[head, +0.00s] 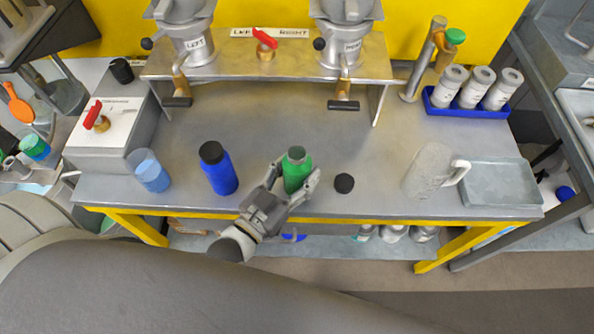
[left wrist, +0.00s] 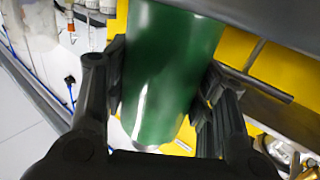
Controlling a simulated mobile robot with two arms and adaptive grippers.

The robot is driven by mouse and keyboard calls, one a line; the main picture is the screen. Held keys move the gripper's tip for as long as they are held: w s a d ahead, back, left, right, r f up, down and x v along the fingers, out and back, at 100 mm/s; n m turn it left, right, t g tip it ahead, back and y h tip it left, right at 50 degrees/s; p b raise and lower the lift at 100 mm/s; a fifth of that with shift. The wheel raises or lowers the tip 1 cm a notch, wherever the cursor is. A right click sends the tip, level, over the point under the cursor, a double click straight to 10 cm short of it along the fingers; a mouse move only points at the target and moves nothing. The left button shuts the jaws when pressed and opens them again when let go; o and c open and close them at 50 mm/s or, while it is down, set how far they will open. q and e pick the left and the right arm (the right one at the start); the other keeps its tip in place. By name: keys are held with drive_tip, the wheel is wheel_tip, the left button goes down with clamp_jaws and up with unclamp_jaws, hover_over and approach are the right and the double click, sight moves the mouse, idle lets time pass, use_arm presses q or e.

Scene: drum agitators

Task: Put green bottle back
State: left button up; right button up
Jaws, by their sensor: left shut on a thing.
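The green bottle (head: 297,172) stands upright near the front edge of the steel bench, just right of the blue bottle. Its top looks dark and has no black cap on it. My left gripper (head: 293,180) reaches in from the front, with a finger on each side of the green bottle, and is shut on it. In the left wrist view the green bottle (left wrist: 168,70) fills the space between the dark fingers. Whether its base touches the bench cannot be told. My right gripper is not in view.
The bench (head: 270,125) holds a blue bottle (head: 218,170), a cup of blue liquid (head: 150,172), a loose black cap (head: 344,183), a white pitcher (head: 428,170), a grey tray (head: 500,184) and a blue rack (head: 468,106) of white containers. A raised shelf (head: 265,58) carries two agitators.

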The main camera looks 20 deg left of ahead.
use_arm(q)
drive_tip(key=o, duration=1.2)
drive_tip(key=shift+f, duration=0.1)
drive_tip(key=b+v, duration=0.1)
drive_tip(key=v, duration=1.1)
drive_tip(key=shift+r, duration=0.25)
